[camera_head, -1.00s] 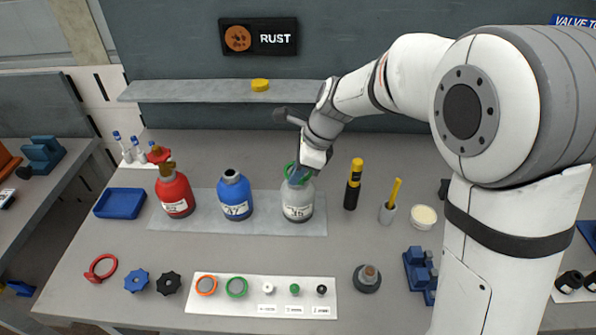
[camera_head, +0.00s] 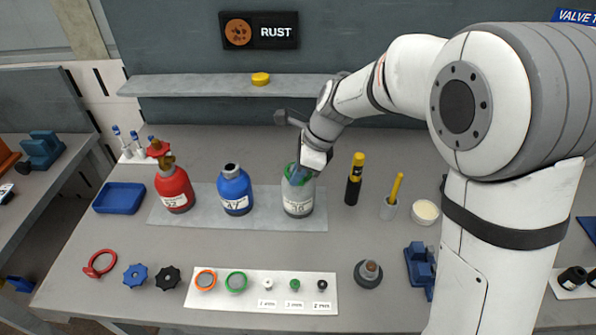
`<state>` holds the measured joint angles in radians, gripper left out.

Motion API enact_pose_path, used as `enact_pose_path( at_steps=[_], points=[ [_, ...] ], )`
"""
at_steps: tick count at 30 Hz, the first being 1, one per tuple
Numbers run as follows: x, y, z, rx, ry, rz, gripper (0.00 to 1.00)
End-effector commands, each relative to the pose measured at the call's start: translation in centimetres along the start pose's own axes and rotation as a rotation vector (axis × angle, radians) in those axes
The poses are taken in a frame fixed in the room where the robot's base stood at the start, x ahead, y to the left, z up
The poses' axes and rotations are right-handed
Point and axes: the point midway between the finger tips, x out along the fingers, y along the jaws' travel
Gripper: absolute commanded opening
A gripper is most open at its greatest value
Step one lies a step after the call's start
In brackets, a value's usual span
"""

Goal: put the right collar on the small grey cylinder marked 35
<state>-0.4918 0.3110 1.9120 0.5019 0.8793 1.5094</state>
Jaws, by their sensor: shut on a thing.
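The small grey cylinder (camera_head: 298,200) with a white label that appears to read 35 stands upright on a grey mat, right of the blue cylinder. My gripper (camera_head: 299,172) is over its top, shut on a green collar (camera_head: 291,172). The collar is at the cylinder's neck, partly hidden by the gripper; I cannot tell whether it is fully seated. On the white board (camera_head: 215,300) at the front lie an orange collar (camera_head: 206,280) and another green collar (camera_head: 236,282).
The blue cylinder (camera_head: 235,192) and red cylinder (camera_head: 175,188) stand left of the grey one. A shelf (camera_head: 200,86) runs behind. The table between mat and board is clear.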

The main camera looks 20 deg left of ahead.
Motion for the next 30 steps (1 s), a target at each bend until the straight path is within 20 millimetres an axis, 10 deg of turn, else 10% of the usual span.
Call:
enact_pose_path(
  at_steps=[10, 20, 30],
  points=[
    [0.87, -0.01, -0.39, 0.000, 0.000, 0.000, 0.00],
    [0.78, -0.03, -0.39, 0.001, 0.000, -0.001, 0.34],
    [0.76, -0.05, -0.41, 0.001, 0.000, -0.001, 0.34]
  ],
)
